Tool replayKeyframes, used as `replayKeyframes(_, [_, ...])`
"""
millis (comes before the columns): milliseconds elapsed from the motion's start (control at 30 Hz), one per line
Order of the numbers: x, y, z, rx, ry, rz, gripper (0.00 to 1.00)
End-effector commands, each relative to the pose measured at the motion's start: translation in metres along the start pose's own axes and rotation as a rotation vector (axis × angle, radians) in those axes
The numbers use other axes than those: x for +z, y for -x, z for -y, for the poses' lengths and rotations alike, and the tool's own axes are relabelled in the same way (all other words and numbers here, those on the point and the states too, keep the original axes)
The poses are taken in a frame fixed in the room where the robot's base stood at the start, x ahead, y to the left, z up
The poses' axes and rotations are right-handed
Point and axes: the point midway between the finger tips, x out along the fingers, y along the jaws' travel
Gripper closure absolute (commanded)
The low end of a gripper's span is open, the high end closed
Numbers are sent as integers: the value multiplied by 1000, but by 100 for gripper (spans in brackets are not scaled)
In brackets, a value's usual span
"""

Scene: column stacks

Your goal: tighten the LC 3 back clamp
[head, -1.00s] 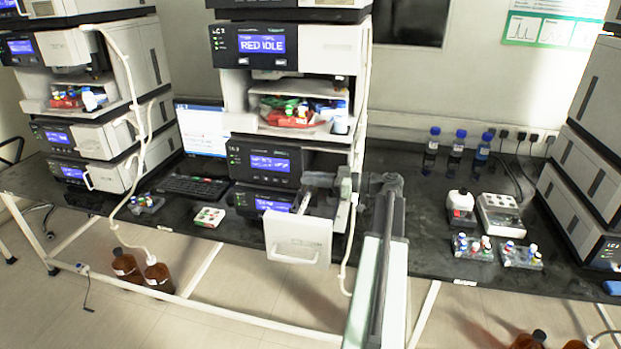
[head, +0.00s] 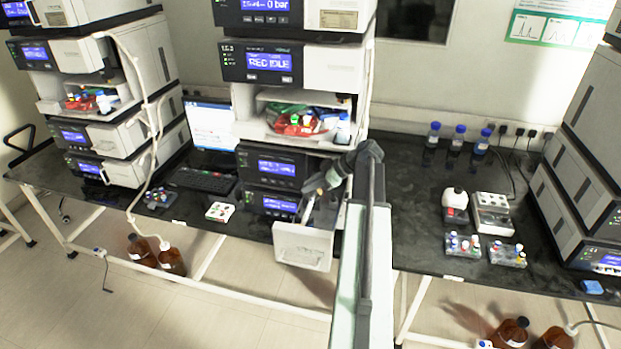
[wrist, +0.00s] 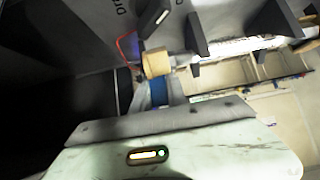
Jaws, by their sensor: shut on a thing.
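The LC 3 stack (head: 300,62) is the middle tower in the head view, its label only roughly legible. Its low white-fronted drawer (head: 303,247) stands pulled out. My gripper (head: 312,190) reaches down at the drawer's upper right side. In the wrist view my gripper (wrist: 157,84) is shut on a small tan block-like piece (wrist: 156,63), with blue just below it between the fingers. I cannot tell whether this piece is the back clamp. A black lever (wrist: 153,18) with a pale stripe and a black bracket (wrist: 199,38) are close by.
A thin red line (wrist: 126,45) runs beside the tan piece. Pale compartments (wrist: 230,75) lie to the right. On the bench are a keyboard (head: 200,180), a vial tray (head: 220,211) and a white mixer (head: 455,203). The bench right of my arm has free room.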

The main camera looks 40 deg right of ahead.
Motion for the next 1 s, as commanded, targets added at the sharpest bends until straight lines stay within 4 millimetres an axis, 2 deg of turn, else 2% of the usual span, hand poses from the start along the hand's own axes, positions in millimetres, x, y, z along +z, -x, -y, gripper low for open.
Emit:
replayKeyframes(300, [0, -2, 2, -4, 0, 76, 100])
replayKeyframes(700, [0, -3, 2, -5, 0, 80, 100])
replayKeyframes(733, [0, -3, 2, -5, 0, 80, 74])
replayKeyframes(800, [0, -3, 2, -5, 1, 79, 60])
replayKeyframes(1000, [0, -3, 1, -3, 1, 78, 60])
